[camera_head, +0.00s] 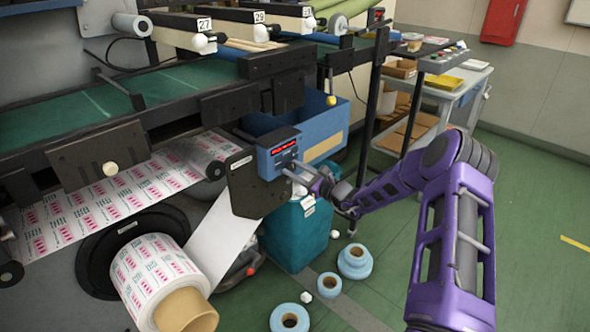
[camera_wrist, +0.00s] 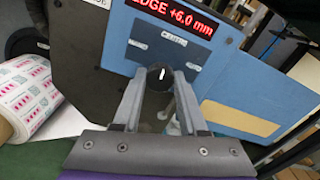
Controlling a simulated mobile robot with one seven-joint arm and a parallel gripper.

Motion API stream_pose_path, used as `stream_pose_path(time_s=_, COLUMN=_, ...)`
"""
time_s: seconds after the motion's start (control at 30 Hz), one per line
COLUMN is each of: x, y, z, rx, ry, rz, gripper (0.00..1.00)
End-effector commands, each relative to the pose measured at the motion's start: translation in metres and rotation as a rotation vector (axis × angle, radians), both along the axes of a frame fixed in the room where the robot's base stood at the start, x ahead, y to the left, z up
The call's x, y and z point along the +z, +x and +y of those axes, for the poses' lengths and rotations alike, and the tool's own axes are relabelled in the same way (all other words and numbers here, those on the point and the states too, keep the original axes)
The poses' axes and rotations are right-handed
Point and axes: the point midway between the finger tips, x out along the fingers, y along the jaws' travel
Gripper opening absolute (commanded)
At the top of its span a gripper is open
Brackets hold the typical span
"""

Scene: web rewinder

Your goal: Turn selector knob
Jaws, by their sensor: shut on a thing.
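The selector knob (camera_wrist: 159,76) is a round black knob with a white pointer line, on the front of a blue control box (camera_wrist: 210,62). The pointer looks near vertical in the wrist view. A red display (camera_wrist: 176,14) above it reads "EDGE +6.0 mm". My gripper (camera_wrist: 159,88) is at the knob, one finger on each side, shut on it. In the head view my gripper (camera_head: 292,168) reaches the lower front of the control box (camera_head: 279,150) from the right; the knob is too small to make out there.
A teal bin (camera_head: 297,235) is below the box. Blue tape rolls (camera_head: 355,261) lie on the green floor. A cart (camera_head: 455,85) stands behind my arm. The floor at right is clear.

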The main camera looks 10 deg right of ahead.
Motion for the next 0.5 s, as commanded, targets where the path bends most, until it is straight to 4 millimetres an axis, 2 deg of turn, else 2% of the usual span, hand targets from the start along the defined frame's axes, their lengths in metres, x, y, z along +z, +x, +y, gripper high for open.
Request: stream_pose_path(time_s=0.5, x=0.0013, y=0.0011, z=0.0009, rx=-0.001, ry=0.079, rz=0.056, gripper=0.00)
